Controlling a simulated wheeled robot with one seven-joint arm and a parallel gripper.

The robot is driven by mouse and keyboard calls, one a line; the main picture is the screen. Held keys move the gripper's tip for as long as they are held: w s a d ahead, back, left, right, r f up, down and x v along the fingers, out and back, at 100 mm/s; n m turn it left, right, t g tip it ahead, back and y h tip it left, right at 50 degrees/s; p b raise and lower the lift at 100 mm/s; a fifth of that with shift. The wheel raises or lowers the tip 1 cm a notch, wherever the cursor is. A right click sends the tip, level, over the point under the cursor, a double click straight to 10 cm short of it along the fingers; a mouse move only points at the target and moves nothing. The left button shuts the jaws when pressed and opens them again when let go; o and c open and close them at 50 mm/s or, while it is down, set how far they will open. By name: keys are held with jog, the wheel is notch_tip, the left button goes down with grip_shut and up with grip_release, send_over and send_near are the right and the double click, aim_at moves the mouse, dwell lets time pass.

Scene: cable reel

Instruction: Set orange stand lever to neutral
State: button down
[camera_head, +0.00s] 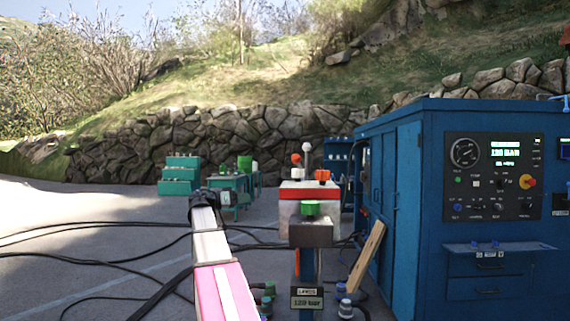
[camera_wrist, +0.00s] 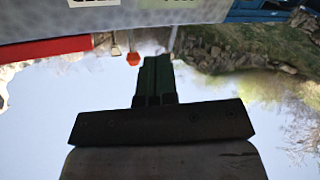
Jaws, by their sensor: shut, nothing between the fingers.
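The control stand is a grey-white box with a red top band (camera_head: 309,191) near the centre of the head view. An orange ball lever (camera_head: 295,159) leans on its top, beside a taller white-knobbed lever (camera_head: 306,147). A lower orange knob (camera_head: 322,175) and a white knob (camera_head: 297,172) sit there too. My gripper (camera_head: 226,197) is left of the stand. In the upside-down wrist view, my gripper (camera_wrist: 155,62) has dark green fingers closed together and empty. An orange knob (camera_wrist: 133,59) shows just left of the fingertips; I cannot tell whether they touch.
A grey box with a green knob (camera_head: 310,208) stands on a blue post in front of the stand. A blue cabinet (camera_head: 405,190) with a gauge panel fills the right. A wooden plank (camera_head: 367,256) leans there. Black cables (camera_head: 95,262) cross the ground; green benches (camera_head: 180,175) stand behind.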

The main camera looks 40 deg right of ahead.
notch_tip(320, 180, up, 12)
jog(key=s+d+m+g, duration=0.1)
jog(key=s+m+g, duration=0.1)
jog(key=m+g, duration=0.25)
jog(key=x, duration=1.4)
jog(key=shift+m+h, duration=0.3)
jog(key=shift+m, duration=0.15)
jog(key=shift+d+r, duration=0.15)
jog(key=shift+s+d+r+m+t+y, duration=0.15)
jog(key=shift+s+d+r+t+y, duration=0.25)
jog(key=shift+d+r+y, duration=0.15)
jog(key=shift+s+d+r+m+t+y, duration=0.15)
jog(key=shift+s+d+r+t+y, duration=0.25)
jog(key=shift+y, duration=0.25)
jog(key=shift+s+d+r+y, duration=0.15)
jog(key=shift+d+r+y, duration=0.05)
jog(key=shift+d+y, duration=0.1)
jog(key=shift+s+d+r, duration=0.2)
jog(key=shift+s+d, duration=0.2)
jog(key=shift+s, duration=0.05)
